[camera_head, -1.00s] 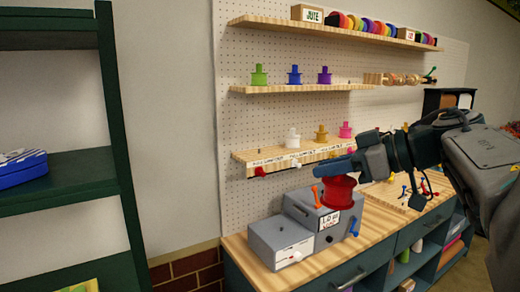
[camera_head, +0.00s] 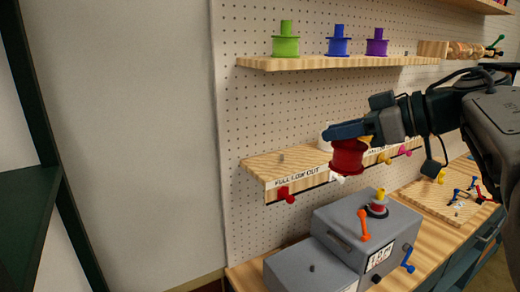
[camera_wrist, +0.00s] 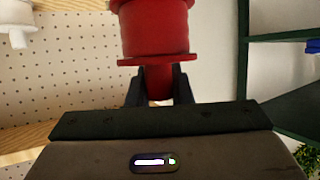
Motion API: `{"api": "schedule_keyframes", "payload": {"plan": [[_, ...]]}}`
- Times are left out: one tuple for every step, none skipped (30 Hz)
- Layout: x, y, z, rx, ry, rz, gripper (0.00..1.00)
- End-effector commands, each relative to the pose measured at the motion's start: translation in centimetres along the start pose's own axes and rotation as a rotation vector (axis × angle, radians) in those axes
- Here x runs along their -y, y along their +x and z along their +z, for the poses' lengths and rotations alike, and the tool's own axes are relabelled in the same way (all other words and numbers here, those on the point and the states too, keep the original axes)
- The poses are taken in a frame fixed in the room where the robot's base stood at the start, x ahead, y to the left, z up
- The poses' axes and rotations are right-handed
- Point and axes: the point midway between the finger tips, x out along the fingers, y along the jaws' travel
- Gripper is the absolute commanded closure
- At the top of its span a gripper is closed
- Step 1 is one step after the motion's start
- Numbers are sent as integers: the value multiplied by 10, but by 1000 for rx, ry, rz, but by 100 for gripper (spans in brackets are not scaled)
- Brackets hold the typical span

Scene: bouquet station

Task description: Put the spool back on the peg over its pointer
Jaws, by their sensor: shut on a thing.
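The red spool (camera_head: 348,158) hangs below my gripper (camera_head: 350,131) in the head view. In the wrist view my gripper (camera_wrist: 157,92) is shut on the stem of the red spool (camera_wrist: 155,30). A bare peg (camera_head: 282,157) stands near the left end of the lower shelf (camera_head: 262,166). A red pointer (camera_head: 286,194) sticks out from the shelf's front edge below that peg. The spool is to the right of the bare peg and apart from it. It partly hides a white spool (camera_head: 326,133) and a white pointer (camera_head: 338,179).
The upper shelf (camera_head: 300,64) holds green, blue and purple spools. A grey machine (camera_head: 335,222) with an orange lever (camera_head: 364,225) stands on the bench below. A dark green rack (camera_head: 50,190) is at the left. The space in front of the shelf's left end looks clear.

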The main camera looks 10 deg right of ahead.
Motion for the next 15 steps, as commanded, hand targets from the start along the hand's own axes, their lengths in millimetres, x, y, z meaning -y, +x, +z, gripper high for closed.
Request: {"api": "schedule_keyframes", "payload": {"plan": [[0, -1, 0, 0, -1, 1, 100], [-1, 0, -1, 0, 0, 1, 100], [-2, 2, -2, 0, 0, 1, 100], [-3, 4, -2, 0, 0, 0, 100], [-5, 7, -4, 1, 0, 0, 100], [-8, 14, -7, 2, 0, -1, 100], [-11, 19, -9, 2, 0, -3, 100], [-14, 26, -12, 2, 0, -5, 100], [-19, 35, -16, 2, 0, -7, 100], [-22, 42, -19, 1, 0, -6, 100], [-26, 49, -22, 2, -1, -8, 100], [-31, 58, -26, 2, -2, -8, 100], [-34, 65, -29, 3, -1, -8, 100], [-38, 72, -31, 2, -1, -8, 100], [-43, 81, -36, 2, -2, -8, 100]]}}
